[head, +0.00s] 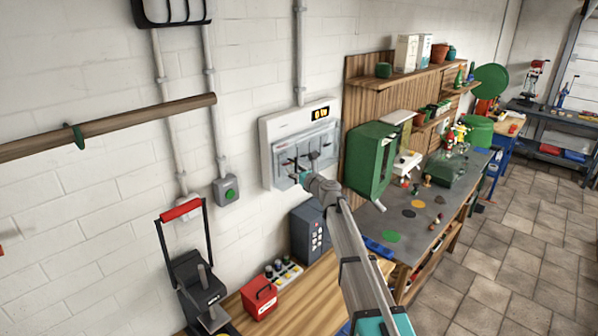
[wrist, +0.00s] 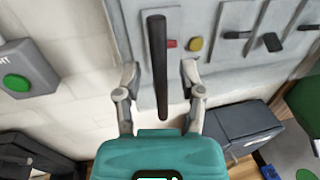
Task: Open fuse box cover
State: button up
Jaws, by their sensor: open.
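The white fuse box (head: 266,135) hangs on the wall, with a small lit display at its top. Its see-through cover (head: 321,142) lies over dark switches on the lower front and looks closed. My gripper (head: 303,178) is at the lower left of the cover and hides part of it. In the wrist view my gripper (wrist: 160,72) is open, one finger on each side of a dark bar (wrist: 158,50) that looks like the cover's handle. I cannot tell whether either finger touches it. Switches and a red and a yellow button show behind.
A grey box with a green button (head: 229,191) is on the wall to the left. A dark blue cabinet (head: 309,233) stands below the fuse box. A green cabinet (head: 370,160) is close on the right. A red box (head: 259,299) stands on the wooden bench.

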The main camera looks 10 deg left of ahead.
grip_shut()
jog(key=shift+d, duration=0.1)
jog(key=shift+s, duration=0.1)
